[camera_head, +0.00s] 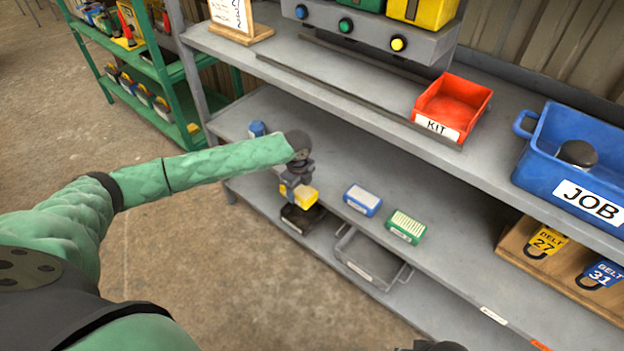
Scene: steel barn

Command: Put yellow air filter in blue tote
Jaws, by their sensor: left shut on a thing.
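The yellow air filter (305,196) is at the front left of the lower shelf, in the jaws of my left gripper (297,191). The gripper points down and is shut on it. I cannot tell whether the filter touches the shelf. The blue tote (530,172), labelled JOB, stands on the upper shelf at the right. A dark round thing lies in it. A dark piece at the bottom edge may be part of my right arm; its jaws cannot be made out.
A blue filter (362,200) and a green filter (406,227) lie to the right on the lower shelf (450,235). The upper shelf's front edge (400,146) overhangs it. A red KIT bin (452,105) stands left of the tote. Belts on a wooden board (512,245) lie below the tote.

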